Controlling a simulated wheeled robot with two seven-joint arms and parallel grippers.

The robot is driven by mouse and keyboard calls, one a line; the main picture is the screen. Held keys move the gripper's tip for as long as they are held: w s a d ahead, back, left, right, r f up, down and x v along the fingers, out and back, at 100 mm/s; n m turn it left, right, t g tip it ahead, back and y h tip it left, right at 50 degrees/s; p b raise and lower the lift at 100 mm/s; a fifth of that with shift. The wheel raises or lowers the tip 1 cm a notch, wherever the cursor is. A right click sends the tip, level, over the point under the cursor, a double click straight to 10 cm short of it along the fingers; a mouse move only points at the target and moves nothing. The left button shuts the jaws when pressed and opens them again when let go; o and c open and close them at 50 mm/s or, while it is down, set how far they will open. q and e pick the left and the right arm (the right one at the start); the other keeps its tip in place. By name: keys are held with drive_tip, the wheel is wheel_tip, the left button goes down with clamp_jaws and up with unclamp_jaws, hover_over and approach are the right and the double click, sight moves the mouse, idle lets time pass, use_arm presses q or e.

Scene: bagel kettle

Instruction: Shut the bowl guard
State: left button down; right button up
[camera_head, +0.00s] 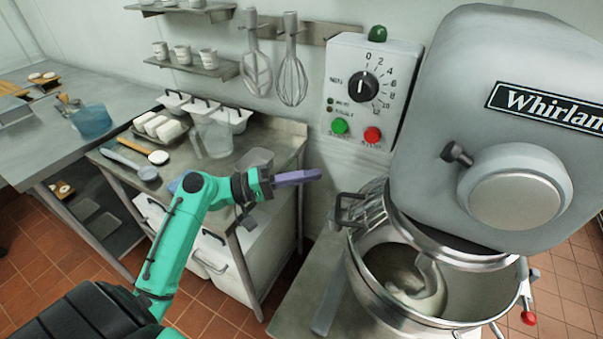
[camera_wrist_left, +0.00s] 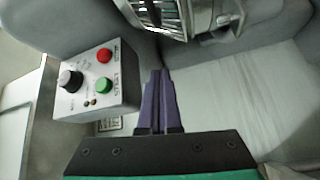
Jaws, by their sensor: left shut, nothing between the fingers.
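The bowl guard (camera_head: 372,209) is a wire cage with a black handle, at the left side of the big grey mixer. It is swung round to the left, and the front of the steel bowl (camera_head: 375,290) is uncovered. The guard's bars also show at the top of the left wrist view (camera_wrist_left: 168,14). My left gripper (camera_head: 318,174) has its purple fingers shut and empty. In the head view its tips are left of the guard's handle and apart from it. My right gripper is not in view.
A control box (camera_head: 368,90) with a dial and green and red buttons is on the wall behind. The mixer head (camera_head: 500,130) overhangs the bowl. A steel counter (camera_head: 275,140) with a clear jug (camera_head: 212,135) stands behind my left arm. A red-knobbed lever (camera_head: 528,317) is right of the bowl.

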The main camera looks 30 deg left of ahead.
use_arm(q)
drive_tip(key=d+p, duration=0.1)
drive_tip(key=d, duration=0.1)
drive_tip(key=d+p, duration=0.1)
drive_tip(key=d+f+p, duration=0.1)
drive_tip(key=d+p, duration=0.1)
drive_tip(key=shift+d, duration=0.3)
